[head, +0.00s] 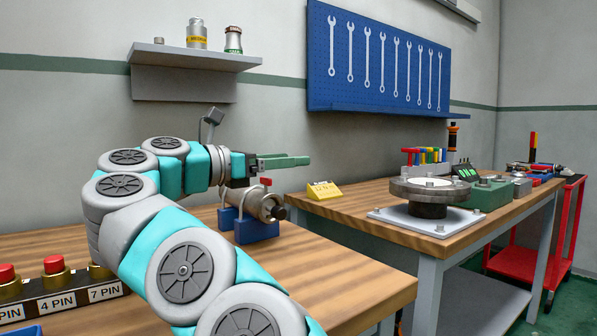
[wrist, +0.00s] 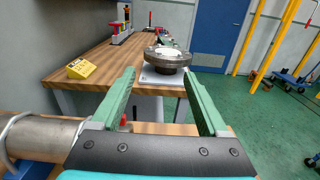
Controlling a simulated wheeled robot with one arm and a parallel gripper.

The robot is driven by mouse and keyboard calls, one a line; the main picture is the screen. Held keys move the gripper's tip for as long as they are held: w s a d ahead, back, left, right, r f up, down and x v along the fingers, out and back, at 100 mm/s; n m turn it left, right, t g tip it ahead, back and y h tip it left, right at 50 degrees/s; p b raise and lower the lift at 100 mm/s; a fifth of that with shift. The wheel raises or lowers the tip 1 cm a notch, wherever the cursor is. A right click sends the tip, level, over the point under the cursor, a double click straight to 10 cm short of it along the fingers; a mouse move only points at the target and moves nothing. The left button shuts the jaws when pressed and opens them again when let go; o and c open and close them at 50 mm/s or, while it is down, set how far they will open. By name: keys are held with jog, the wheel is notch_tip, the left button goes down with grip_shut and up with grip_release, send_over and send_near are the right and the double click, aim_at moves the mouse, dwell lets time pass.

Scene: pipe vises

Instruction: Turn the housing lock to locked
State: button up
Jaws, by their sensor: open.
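A grey metal cylindrical housing (head: 262,203) lies in blue vise blocks (head: 255,229) on the near wooden bench. It also shows at the lower left of the wrist view (wrist: 45,135). A small red piece (head: 266,181) stands on top of the housing; a red tip (wrist: 123,119) shows beside the left finger in the wrist view. I cannot tell for sure that this is the lock, or its setting. My gripper (head: 300,160) has green fingers, spread apart and empty (wrist: 160,75). It is above the housing, pointing right, apparently not touching it. My arm hides part of the vise.
Pin buttons (head: 53,268) stand at the front left. A second bench carries a yellow sign block (head: 324,190), a round flanged fixture (head: 430,190) and a green box (head: 490,192). A wall shelf (head: 190,57) is above left. A red cart (head: 545,225) stands far right.

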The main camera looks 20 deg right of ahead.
jog(key=s+b, duration=0.9)
jog(key=s, duration=0.1)
jog(key=shift+a+r, duration=0.2)
jog(key=shift+r, duration=0.15)
